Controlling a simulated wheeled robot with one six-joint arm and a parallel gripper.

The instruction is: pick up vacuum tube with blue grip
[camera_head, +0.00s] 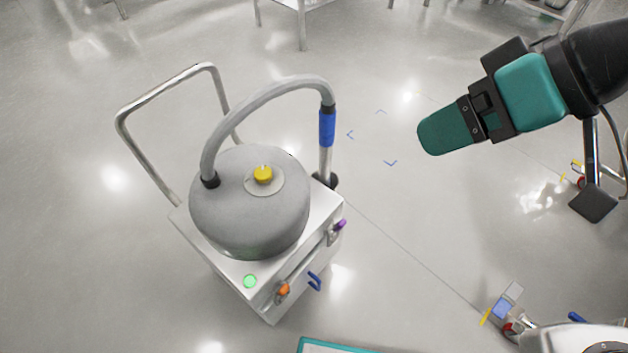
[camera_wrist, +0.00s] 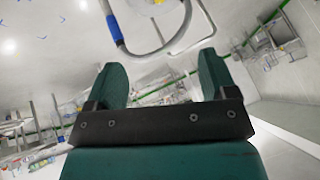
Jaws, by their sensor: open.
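The vacuum tube's blue grip (camera_head: 327,128) stands upright at the right side of the vacuum in the head view. A grey hose arches from its top to the round grey vacuum lid, and its metal lower end goes down to a dark holder on the cart. The blue grip also shows at the top of the wrist view (camera_wrist: 114,28). My gripper (camera_head: 432,138) is to the right of the blue grip and apart from it. In the wrist view my gripper (camera_wrist: 163,75) has two green fingers spread wide, with nothing between them.
The vacuum's white cart (camera_head: 325,209) has a bent metal push handle (camera_head: 165,90) at its left. A teal-edged board (camera_head: 330,346) shows at the bottom edge. A metal table (camera_head: 300,8) stands at the back. The floor between cart and gripper is clear.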

